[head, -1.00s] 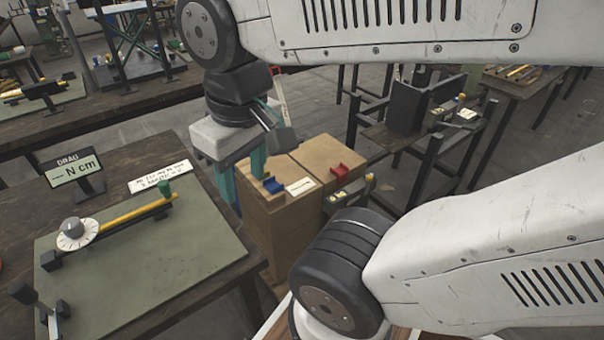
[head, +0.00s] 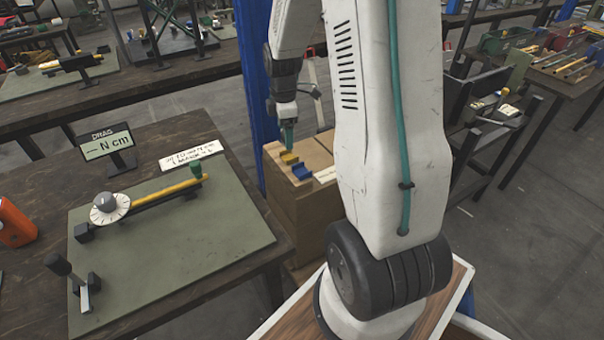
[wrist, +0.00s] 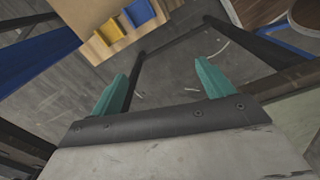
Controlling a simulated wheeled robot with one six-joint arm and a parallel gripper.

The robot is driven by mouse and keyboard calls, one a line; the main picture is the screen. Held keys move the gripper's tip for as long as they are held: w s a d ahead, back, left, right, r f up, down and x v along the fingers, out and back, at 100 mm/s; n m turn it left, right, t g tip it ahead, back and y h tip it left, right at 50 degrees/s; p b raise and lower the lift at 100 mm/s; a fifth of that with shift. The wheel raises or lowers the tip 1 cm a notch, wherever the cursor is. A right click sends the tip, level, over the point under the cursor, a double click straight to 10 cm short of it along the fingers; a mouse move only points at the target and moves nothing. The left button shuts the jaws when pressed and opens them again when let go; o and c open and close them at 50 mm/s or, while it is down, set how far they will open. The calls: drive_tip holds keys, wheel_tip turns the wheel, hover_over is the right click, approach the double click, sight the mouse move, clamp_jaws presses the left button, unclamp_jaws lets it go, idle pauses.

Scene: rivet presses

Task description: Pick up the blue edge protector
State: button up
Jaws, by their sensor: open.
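The blue edge protector (head: 302,172) is a small channel-shaped piece on top of the brown box at the centre of the head view. It also shows at the top of the wrist view (wrist: 138,12). A yellow protector (head: 289,158) lies just beside it, also in the wrist view (wrist: 107,32). My gripper (head: 288,138) appears above and behind the yellow piece in the head view. In the wrist view my gripper's (wrist: 160,82) teal fingers are spread wide and empty, with floor between them; both protectors are ahead of the fingers, towards the upper left.
The brown box (head: 285,215) stands to the right of a dark workbench (head: 235,270) with a green mat (head: 210,245). A DRAG display (head: 107,145) stands on the bench. A blue post (head: 257,90) rises behind the box. My arm hides the box's right part.

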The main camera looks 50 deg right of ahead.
sight(302, 172)
drive_tip(key=d+f+n, duration=0.1)
drive_tip(key=d+f, duration=0.1)
drive_tip(key=f, duration=0.4)
drive_tip(key=d+f+n, duration=0.1)
drive_tip(key=d+f, duration=0.1)
drive_tip(key=f, duration=0.5)
drive_tip(key=d+f+n, duration=0.1)
drive_tip(key=d+f, duration=0.2)
drive_tip(key=f, duration=0.3)
drive_tip(key=shift+w+d+f, duration=0.1)
drive_tip(key=shift+w+f, duration=0.05)
drive_tip(key=c, duration=1.1)
